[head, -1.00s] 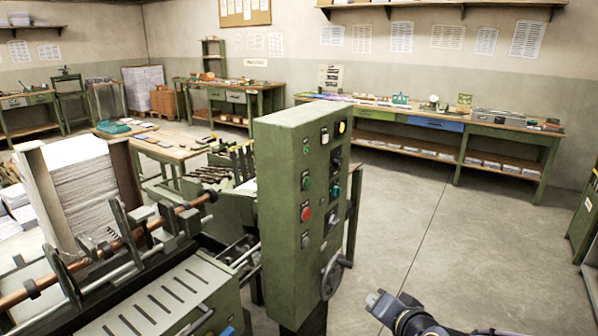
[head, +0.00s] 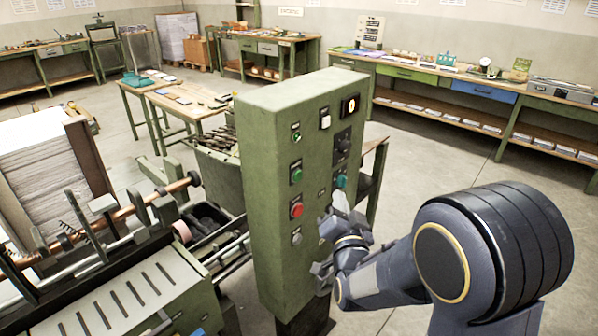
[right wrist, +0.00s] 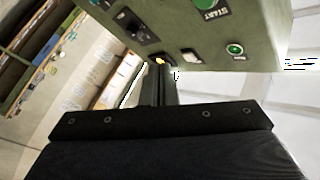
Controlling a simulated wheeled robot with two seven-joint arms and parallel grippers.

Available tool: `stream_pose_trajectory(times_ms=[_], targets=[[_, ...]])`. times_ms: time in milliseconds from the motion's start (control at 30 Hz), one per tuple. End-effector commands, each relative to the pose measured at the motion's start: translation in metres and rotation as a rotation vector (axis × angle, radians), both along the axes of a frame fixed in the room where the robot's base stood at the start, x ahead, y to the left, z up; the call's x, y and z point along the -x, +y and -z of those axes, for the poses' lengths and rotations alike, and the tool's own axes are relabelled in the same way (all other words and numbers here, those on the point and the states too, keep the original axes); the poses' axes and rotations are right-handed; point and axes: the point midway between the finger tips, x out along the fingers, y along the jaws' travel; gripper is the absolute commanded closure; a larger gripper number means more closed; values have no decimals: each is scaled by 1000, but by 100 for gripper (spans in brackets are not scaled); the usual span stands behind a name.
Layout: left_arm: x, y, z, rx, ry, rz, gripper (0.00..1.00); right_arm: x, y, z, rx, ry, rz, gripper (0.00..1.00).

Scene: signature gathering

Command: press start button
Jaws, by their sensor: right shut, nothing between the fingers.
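The green control box (head: 258,200) stands upright in the middle of the head view. Its start button (head: 296,173) is a green round button in the left column, above a red button (head: 296,210). In the right wrist view the START label (right wrist: 212,11) shows at the top edge, by the partly cut-off green button. My right gripper (head: 340,198) is shut and empty, in front of the panel's lower right part, right of and below the start button. I cannot tell whether it touches the panel. In the wrist view its fingers (right wrist: 158,80) appear near the yellow lamp. My left gripper is out of view.
A green lamp (head: 296,137), a white switch (head: 325,118), a yellow lamp (head: 350,105) and a black dial (head: 342,146) share the panel. A machine with a copper-coloured roller (head: 130,225) adjoins the box on the left. Workbenches line the back; open floor lies right.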

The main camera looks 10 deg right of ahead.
Motion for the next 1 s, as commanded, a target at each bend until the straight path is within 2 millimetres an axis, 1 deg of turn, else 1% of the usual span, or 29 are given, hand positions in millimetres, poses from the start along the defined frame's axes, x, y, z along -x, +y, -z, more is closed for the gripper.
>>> stream_pose_trajectory(times_ms=[200, 367, 733, 800, 1000], targets=[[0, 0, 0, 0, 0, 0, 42, -1, 0, 0, 0, 1, 0, 100], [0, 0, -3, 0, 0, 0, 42, -8, 6, -1, 1, 3, 1, 100], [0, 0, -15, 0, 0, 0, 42, -48, 38, -1, 1, 3, -1, 100], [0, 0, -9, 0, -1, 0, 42, -55, 42, 2, -2, 1, -1, 100], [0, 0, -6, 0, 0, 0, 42, -67, 51, 1, -2, 3, 0, 100]])
